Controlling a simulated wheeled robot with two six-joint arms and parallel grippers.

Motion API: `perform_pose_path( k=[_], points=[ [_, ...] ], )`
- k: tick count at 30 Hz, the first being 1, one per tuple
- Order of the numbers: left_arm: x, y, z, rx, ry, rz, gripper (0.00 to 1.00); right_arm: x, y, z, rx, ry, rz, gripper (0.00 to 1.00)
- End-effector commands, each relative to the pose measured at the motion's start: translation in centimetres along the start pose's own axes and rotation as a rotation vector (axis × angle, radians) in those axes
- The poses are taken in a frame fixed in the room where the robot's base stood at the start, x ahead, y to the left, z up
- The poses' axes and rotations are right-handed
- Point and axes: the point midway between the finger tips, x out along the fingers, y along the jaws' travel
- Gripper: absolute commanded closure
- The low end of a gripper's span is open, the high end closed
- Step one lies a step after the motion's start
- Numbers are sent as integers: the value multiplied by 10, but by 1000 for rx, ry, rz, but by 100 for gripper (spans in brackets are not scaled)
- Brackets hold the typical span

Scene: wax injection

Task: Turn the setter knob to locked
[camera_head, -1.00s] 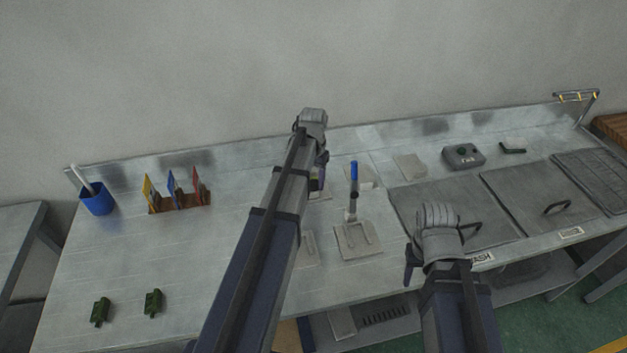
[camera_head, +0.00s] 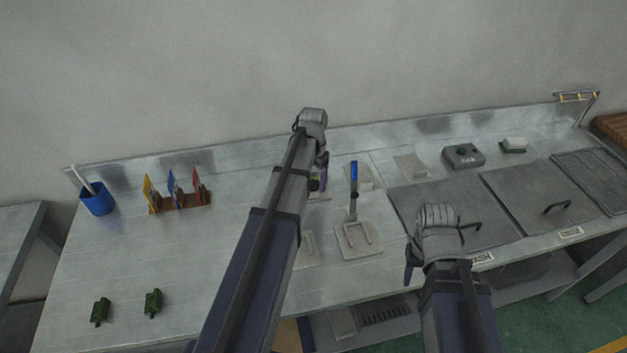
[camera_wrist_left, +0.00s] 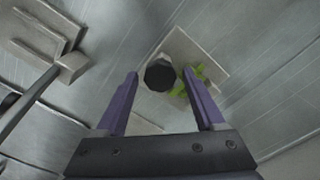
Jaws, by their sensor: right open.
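The dark, many-sided setter knob (camera_wrist_left: 160,75) shows in the left wrist view, on a pale square plate (camera_wrist_left: 196,52) with green marks to its right. My left gripper (camera_wrist_left: 162,82) is open, its two purple fingers apart on either side of the knob in the picture. Neither finger visibly touches it, and I cannot tell the gap in depth. In the head view my left gripper (camera_head: 321,172) is over the back middle of the bench, and my arm hides most of the knob. My right gripper (camera_head: 410,262) is open and empty near the bench's front edge.
A blue-handled upright lever (camera_head: 353,190) stands on a base right of my left arm. Flat lids with handles (camera_head: 540,195) and a grey button box (camera_head: 463,157) are further right. A blue cup (camera_head: 96,200), coloured cards (camera_head: 172,190) and green pieces (camera_head: 152,303) are left.

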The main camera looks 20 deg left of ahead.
Motion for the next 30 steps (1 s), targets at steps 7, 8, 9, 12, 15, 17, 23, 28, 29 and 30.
perform_pose_path(
  k=[7,8,9,12,15,17,23,28,29,30],
  points=[
    [0,0,0,-1,0,0,18,0,0,0,0,0,0,50],
    [0,0,0,-1,0,0,18,0,0,0,0,0,0,50],
    [0,0,0,-1,0,0,18,0,0,0,0,0,0,50],
    [-2,0,0,-1,0,0,18,-2,0,0,0,0,0,50],
    [-7,0,0,-1,0,0,18,-7,1,0,0,0,0,50],
    [-12,0,0,-1,0,0,18,-12,1,1,0,0,0,50],
    [-35,0,0,-1,0,0,18,-35,3,2,0,0,0,50],
    [-59,0,0,-1,0,0,18,-58,6,3,-1,0,0,50],
    [-63,0,0,-1,0,0,18,-62,6,4,-1,0,0,50],
    [-68,0,0,-1,0,0,18,-67,6,4,-1,0,0,50]
  ],
)
